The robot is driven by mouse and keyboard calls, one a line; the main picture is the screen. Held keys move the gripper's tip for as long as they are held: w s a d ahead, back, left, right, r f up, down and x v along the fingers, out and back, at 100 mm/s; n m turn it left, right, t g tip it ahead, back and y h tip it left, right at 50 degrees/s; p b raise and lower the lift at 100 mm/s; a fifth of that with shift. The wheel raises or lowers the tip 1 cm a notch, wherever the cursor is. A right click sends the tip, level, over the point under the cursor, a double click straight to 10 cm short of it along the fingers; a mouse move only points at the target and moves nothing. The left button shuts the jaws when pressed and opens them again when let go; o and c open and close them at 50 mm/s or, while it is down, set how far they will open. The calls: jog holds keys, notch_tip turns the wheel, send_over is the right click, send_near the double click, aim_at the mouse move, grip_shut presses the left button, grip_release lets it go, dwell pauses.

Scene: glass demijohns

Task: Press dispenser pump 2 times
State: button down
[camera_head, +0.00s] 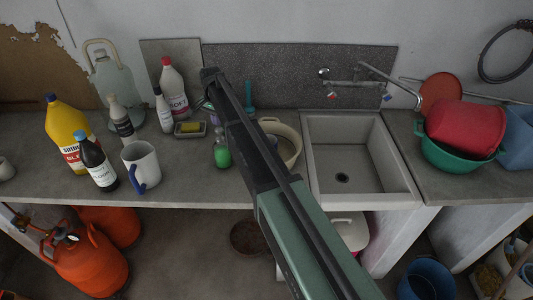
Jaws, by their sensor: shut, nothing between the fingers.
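A small dispenser bottle (221,152) with green liquid stands upright on the grey counter, left of the sink. It looks like the dispenser; its pump top is small and partly lost against my dark arm. My arm reaches up from the lower right across the view. My gripper (209,76) is shut and empty, seen above and beyond the bottle in the picture. The height gap between gripper and pump cannot be told from this view.
The counter's front strip is clear.

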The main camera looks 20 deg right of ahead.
aim_at(219, 129)
dwell(0.3)
dwell(2.0)
jog(key=shift+f, duration=0.1)
dwell(0.4)
jog(key=shift+f+b, duration=1.9)
jog(key=shift+b, duration=0.1)
jog(key=shift+r+p, duration=2)
notch_tip(219, 129, up, 6)
jog(key=p, duration=0.6)
